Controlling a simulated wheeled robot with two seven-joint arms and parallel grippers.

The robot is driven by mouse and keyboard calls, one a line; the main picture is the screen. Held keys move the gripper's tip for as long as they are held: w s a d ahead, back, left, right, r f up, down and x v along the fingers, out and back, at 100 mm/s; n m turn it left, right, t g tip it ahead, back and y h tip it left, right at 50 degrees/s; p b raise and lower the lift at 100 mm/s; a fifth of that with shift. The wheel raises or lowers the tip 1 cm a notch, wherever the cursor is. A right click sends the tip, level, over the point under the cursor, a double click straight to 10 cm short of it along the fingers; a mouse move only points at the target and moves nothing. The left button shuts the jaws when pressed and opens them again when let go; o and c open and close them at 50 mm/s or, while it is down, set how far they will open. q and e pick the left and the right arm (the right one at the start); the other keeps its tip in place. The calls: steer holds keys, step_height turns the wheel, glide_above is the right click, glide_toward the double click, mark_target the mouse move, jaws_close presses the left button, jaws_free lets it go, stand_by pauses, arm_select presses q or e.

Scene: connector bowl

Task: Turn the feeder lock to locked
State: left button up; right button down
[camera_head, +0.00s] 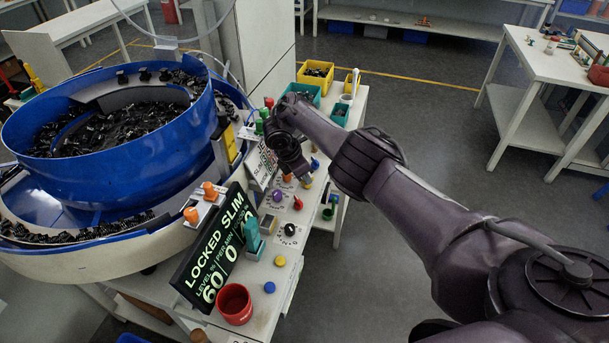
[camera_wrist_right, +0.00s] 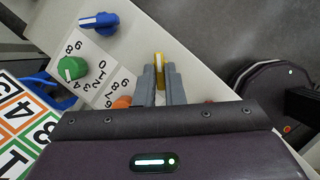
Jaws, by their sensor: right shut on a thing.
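My right gripper (camera_head: 300,178) reaches down over the control panel (camera_head: 262,305) beside the feeder. In the right wrist view, its two grey fingers (camera_wrist_right: 161,80) are shut on a narrow yellow handle (camera_wrist_right: 159,60), which stands up between the fingertips. I cannot tell for sure that this handle is the feeder lock; the gripper hides it in the head view. The display (camera_head: 213,250) reads "LOCKED SLIM", with 60 under the level heading and 0 under parts per minute. The blue bowl feeder (camera_head: 120,165) holds many black parts. My left gripper is out of view.
Near the gripper are a purple knob (camera_head: 278,196), a red knob (camera_head: 298,203) and a black knob (camera_head: 290,229). The wrist view shows a green knob (camera_wrist_right: 71,68) and a blue knob (camera_wrist_right: 98,20). A red cup (camera_head: 234,304) stands at the panel's front. Open floor lies right.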

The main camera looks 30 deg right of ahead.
steer(key=c, duration=1.5)
jaws_free()
steer(key=shift+r, duration=0.1)
steer(key=v, duration=0.7)
steer(key=shift+w+a+r, duration=0.1)
steer(key=shift+a+r, duration=0.1)
steer(key=shift+r, duration=0.15)
steer(key=shift+f, duration=0.1)
